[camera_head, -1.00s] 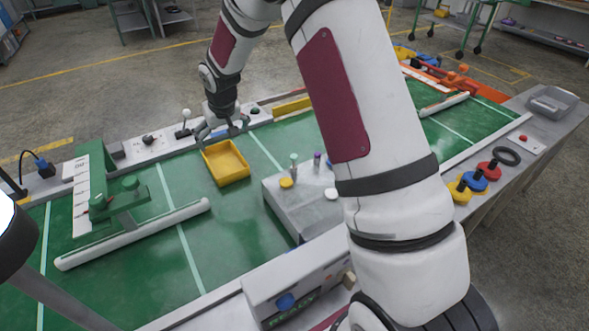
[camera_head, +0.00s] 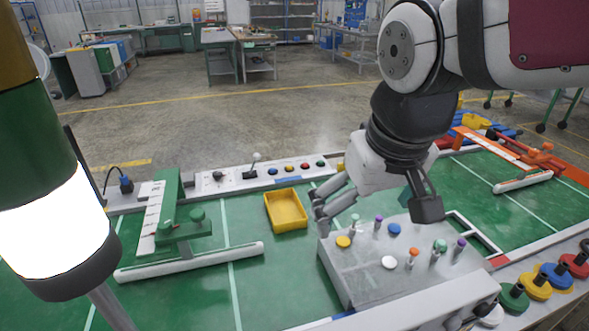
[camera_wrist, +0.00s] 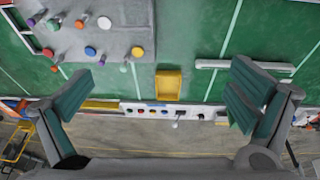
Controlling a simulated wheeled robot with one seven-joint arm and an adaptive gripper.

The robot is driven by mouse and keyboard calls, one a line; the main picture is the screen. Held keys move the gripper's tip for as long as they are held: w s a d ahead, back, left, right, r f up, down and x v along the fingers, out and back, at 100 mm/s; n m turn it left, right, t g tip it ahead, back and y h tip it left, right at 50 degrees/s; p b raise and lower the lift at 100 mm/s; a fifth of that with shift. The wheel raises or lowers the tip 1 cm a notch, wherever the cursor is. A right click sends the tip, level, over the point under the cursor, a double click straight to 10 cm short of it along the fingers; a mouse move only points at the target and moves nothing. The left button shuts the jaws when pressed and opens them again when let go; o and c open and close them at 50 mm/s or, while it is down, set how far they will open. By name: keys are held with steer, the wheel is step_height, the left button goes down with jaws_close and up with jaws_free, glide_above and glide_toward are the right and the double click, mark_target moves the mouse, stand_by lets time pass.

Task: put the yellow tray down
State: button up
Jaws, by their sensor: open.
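The yellow tray (camera_head: 286,210) lies on the green table top (camera_head: 190,285), left of the grey block. It looks empty and flat on the surface. In the wrist view the yellow tray (camera_wrist: 168,84) shows beyond the fingers, near the middle and apart from both. My gripper (camera_head: 375,205) is open and empty, above and to the right of the tray, over the grey block's far side. In the wrist view my gripper (camera_wrist: 160,95) shows its two fingers spread wide with nothing between them.
A grey block (camera_head: 350,275) with several coloured knobs and pegs stands right of the tray. A green fixture (camera_head: 170,215) and a white bar (camera_head: 190,262) are to the left. A control panel with buttons and a lever (camera_head: 255,165) runs along the far edge.

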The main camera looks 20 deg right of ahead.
steer(key=s+f, duration=0.1)
steer(key=s, duration=0.7)
steer(key=shift+s+a+f+y, duration=0.15)
steer(key=shift+a+f+y, duration=0.15)
steer(key=shift+a, duration=0.1)
